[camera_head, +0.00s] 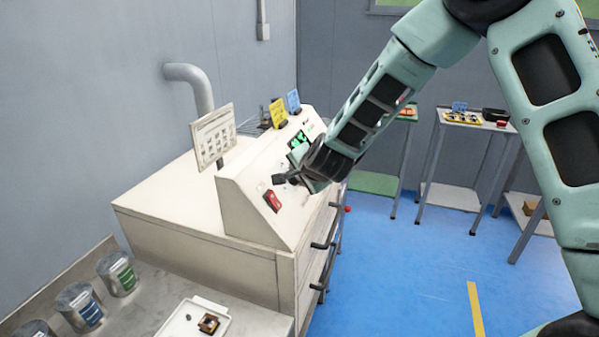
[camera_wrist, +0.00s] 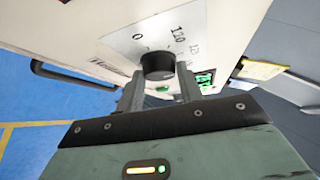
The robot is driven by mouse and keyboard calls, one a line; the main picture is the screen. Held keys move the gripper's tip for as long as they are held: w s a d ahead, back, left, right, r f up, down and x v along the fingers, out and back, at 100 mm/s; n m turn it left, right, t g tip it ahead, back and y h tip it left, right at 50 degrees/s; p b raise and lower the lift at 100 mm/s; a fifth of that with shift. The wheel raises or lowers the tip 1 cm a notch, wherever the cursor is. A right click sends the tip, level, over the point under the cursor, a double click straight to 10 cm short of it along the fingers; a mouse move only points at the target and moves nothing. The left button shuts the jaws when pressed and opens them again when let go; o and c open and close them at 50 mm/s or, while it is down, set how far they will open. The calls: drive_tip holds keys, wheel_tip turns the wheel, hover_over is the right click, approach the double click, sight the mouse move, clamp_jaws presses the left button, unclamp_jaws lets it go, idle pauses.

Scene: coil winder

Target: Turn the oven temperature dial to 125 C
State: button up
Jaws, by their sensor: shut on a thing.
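The oven (camera_head: 255,190) is a cream cabinet with a sloped control panel on top, left of centre in the head view. My gripper (camera_head: 284,179) reaches down to this panel from the upper right and hides the dial there. In the wrist view the dial (camera_wrist: 158,64) is a dark round knob on a silver scale plate (camera_wrist: 130,41). My gripper (camera_wrist: 161,80) has one finger on each side of the knob and is shut on it. A 0 and some larger numbers show on the plate, partly blurred. The knob's pointer cannot be made out.
A red switch (camera_head: 272,201) is on the panel near my gripper. A green display (camera_head: 299,139) and yellow and blue tags are further along. A sign board (camera_head: 213,136) stands behind the panel.

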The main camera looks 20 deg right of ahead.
drive_tip(key=shift+d, duration=0.1)
drive_tip(key=o, duration=1)
drive_tip(key=shift+s+r, duration=0.1)
drive_tip(key=b+v, duration=0.1)
drive_tip(key=v, duration=1.6)
drive_tip(key=shift+s, duration=0.1)
